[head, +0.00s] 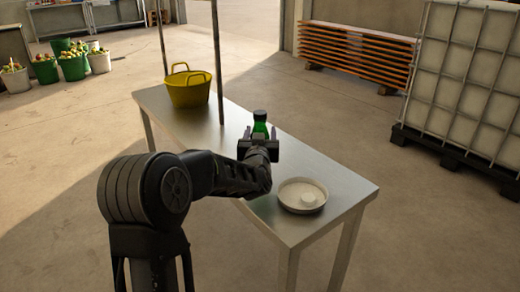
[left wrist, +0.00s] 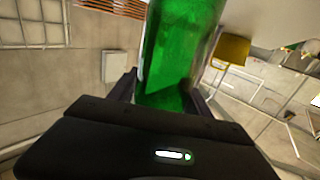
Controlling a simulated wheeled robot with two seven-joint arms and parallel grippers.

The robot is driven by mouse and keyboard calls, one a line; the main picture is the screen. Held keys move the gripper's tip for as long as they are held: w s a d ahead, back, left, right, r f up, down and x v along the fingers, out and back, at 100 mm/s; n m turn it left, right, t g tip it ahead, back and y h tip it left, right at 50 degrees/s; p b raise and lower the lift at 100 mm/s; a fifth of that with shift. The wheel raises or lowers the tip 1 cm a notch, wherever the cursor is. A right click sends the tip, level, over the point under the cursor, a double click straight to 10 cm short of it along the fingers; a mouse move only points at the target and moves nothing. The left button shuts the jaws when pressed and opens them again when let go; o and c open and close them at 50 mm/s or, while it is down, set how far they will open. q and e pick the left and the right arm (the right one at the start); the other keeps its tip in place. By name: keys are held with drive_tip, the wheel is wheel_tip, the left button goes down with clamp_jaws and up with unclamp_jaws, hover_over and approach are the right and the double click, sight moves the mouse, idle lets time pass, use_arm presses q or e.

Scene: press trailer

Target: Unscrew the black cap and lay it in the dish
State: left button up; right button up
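A green bottle (head: 260,129) with a dark cap (head: 260,115) stands upright on the steel table (head: 335,180). My left gripper (head: 260,135) is at the bottle with one finger on each side, below the cap. In the left wrist view the green bottle (left wrist: 178,55) fills the space between the fingers; whether they press on it cannot be told. The cap is out of that view. A round, shallow pale dish (head: 284,203) sits at the near right end of the table, with a small white round thing (head: 308,197) in it. My right gripper is not in view.
A yellow basket (head: 188,92) stands at the table's far left end, beside a thin upright post (head: 217,60). The table between basket and bottle is clear. A caged white tank (head: 465,80) and orange stacked slats (head: 355,50) stand on the floor behind.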

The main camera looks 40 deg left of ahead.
use_arm(q)
clamp_jaws()
idle(0.4)
wheel_tip(320, 180, up, 10)
drive_tip(key=p, duration=0.4)
idle(0.6)
drive_tip(key=shift+c, duration=0.8)
unclamp_jaws()
clamp_jaws()
